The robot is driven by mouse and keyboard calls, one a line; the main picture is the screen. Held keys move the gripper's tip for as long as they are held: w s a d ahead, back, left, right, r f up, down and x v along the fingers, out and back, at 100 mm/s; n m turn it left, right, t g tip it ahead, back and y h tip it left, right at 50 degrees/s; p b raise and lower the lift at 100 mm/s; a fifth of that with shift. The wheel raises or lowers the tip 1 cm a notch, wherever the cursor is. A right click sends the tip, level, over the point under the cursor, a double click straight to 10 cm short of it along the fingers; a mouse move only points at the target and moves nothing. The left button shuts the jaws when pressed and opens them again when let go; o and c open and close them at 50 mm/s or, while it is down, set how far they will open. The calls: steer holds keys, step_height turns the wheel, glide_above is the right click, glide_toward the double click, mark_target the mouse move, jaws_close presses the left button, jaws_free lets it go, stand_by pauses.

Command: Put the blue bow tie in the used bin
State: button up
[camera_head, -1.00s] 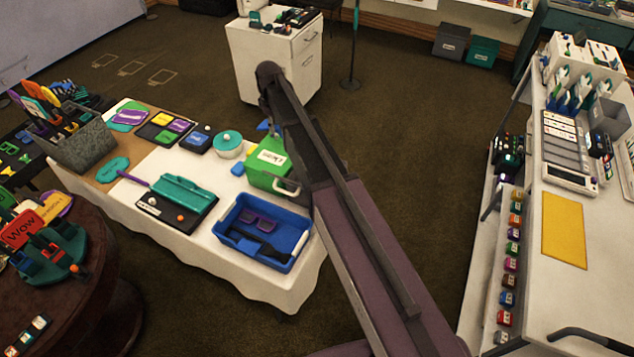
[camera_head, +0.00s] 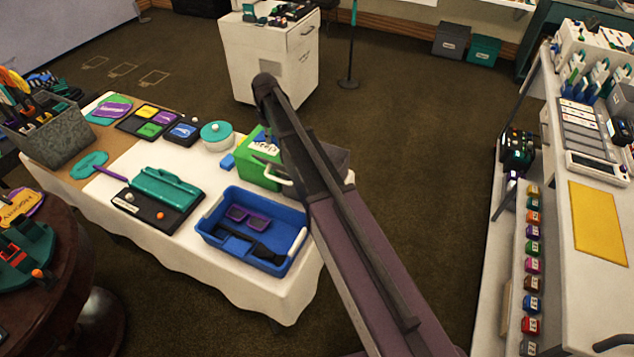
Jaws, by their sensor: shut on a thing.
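My gripper (camera_head: 268,138) is mostly hidden behind my own arm link, above the back of the green bin. It is shut on a small blue thing that appears to be the blue bow tie (camera_head: 261,134); only a little of it shows. The green bin (camera_head: 255,173) stands on the white-covered table, with a white label that I cannot read surely. A grey bin (camera_head: 335,160) beside it is largely covered by my arm, its label out of sight. I cannot tell which bin is the used one.
A blue tray (camera_head: 215,232) with purple glasses and a dark brush is at the table's front. A small blue block (camera_head: 228,162) lies left of the green bin. A teal round box (camera_head: 217,135) stands behind. Open carpet lies to the right.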

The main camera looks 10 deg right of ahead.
steer(key=shift+w+f+b, duration=0.1)
steer(key=shift+f+b, duration=0.4)
steer(key=shift+f, duration=0.4)
steer(key=d+f+b, duration=0.1)
steer(key=d, duration=1.3)
steer(key=shift+d+f, duration=0.15)
steer(key=shift+d, duration=0.2)
steer(key=shift+d, duration=0.15)
steer(key=shift+d+f+b, duration=0.3)
steer(key=shift+f+b, duration=0.6)
steer(key=shift+b, duration=0.1)
steer(key=shift+d+f+b, duration=0.25)
steer(key=shift+f+b, duration=0.65)
steer(key=shift+b, duration=0.1)
